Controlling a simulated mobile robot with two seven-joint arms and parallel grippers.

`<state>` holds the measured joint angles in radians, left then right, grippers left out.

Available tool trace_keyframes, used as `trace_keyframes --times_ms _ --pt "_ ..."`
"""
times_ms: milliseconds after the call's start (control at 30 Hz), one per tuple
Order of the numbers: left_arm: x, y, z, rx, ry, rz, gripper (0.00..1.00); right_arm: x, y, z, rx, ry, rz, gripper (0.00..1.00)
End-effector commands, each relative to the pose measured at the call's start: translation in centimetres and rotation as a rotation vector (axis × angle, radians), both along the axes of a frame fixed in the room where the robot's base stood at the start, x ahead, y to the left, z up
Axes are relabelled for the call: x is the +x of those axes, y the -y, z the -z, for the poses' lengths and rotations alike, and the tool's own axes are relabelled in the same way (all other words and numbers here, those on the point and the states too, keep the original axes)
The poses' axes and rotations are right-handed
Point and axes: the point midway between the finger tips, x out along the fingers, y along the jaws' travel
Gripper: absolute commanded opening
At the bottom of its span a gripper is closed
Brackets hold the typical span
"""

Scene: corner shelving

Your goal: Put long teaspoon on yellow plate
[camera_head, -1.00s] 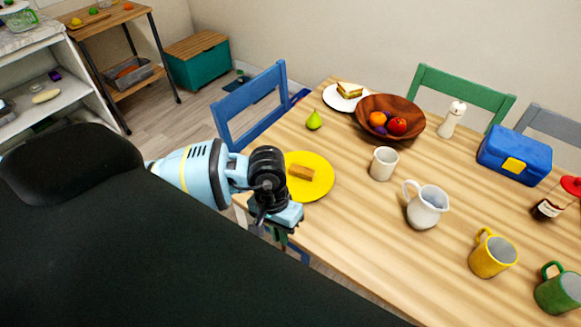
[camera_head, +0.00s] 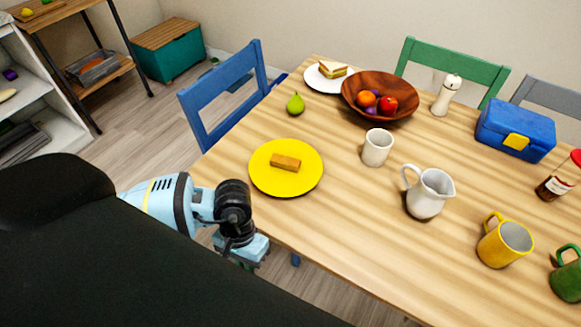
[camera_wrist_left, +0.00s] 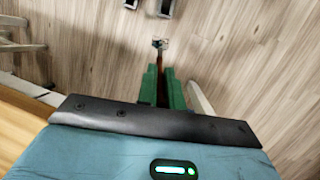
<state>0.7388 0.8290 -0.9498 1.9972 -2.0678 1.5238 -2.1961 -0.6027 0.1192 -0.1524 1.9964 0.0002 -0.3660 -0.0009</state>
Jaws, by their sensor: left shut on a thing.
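The yellow plate (camera_head: 285,186) lies on the wooden table near its left edge, with a brown bar-shaped piece of food (camera_head: 285,162) on it. My left gripper (camera_head: 248,262) is in front of the plate and past the table's near edge, over the floor. In the left wrist view my left gripper's green fingers (camera_wrist_left: 161,78) are shut on a thin brown thing with a small metallic end, seemingly the long teaspoon (camera_wrist_left: 160,48). Most of it is hidden between the fingers. My right gripper is not in view.
A white cup (camera_head: 377,148) and a white jug (camera_head: 428,195) stand right of the plate. A green pear (camera_head: 295,104) and a wooden fruit bowl (camera_head: 362,88) are behind it. A blue chair (camera_head: 225,95) stands at the left. The table's near left part is clear.

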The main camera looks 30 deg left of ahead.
Motion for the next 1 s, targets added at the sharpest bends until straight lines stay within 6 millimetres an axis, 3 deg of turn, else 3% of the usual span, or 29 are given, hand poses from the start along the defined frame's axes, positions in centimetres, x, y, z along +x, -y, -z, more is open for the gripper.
trace_keyframes --times_ms 167,400,667,1000 --pt "0.5 0.2 -0.8 0.033 0.064 0.010 0.00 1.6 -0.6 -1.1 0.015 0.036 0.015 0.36" --pt "0.3 -0.1 -0.7 0.072 0.123 0.003 0.00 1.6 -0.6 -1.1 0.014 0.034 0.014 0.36" --pt "2.8 3.2 -7.7 0.091 0.177 0.034 0.00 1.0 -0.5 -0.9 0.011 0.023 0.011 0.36" --pt "6.3 8.1 -18.7 0.133 0.254 0.080 0.00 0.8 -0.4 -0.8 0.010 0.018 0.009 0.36"
